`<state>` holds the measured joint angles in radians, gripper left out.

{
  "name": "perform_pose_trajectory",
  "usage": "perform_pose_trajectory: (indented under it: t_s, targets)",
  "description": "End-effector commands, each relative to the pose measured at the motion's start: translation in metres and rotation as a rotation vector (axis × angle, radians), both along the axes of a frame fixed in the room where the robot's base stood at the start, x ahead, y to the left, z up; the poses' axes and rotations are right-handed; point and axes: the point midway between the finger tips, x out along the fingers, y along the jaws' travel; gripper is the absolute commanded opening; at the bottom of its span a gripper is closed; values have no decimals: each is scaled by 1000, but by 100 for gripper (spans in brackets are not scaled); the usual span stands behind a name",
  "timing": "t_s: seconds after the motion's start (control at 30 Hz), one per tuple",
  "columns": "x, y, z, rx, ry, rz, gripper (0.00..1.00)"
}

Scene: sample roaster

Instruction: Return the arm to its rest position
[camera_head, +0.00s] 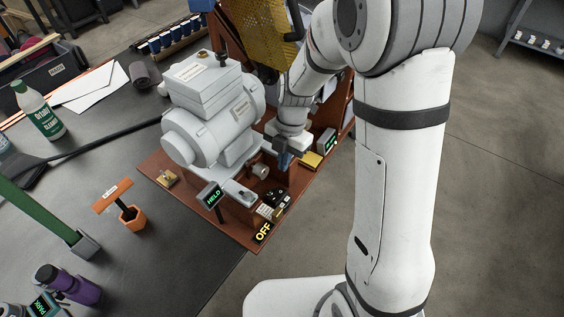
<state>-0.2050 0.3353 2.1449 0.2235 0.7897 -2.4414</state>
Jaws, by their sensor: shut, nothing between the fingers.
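My white arm fills the right half of the view, rising from its base and bending back toward the roaster. My gripper (283,158) is shut and empty, pointing down over the front right of the roaster base, close to the dial. Whether it touches anything there I cannot tell. The sample roaster (190,140) is a pale grey drum machine on a brown base board (240,238). A small display reading HELD (211,196) stands at its front, a black dial (278,197) sits to the right, and a sign reads OFF (263,233).
A row of blue cups (170,38) is at the back. Open floor (500,170) lies right of my arm.

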Motion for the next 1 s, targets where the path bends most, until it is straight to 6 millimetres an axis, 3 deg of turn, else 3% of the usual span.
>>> perform_pose_trajectory:
  t_s: [0.33,0.47,0.67,1.0]
  targets:
    - [0,0,1,0,-2,-5,0]
    - [-3,-6,14,-13,-6,-93,0]
    - [-20,-28,64,-62,-21,-495,0]
    - [-68,-69,142,-95,-36,-1340,0]
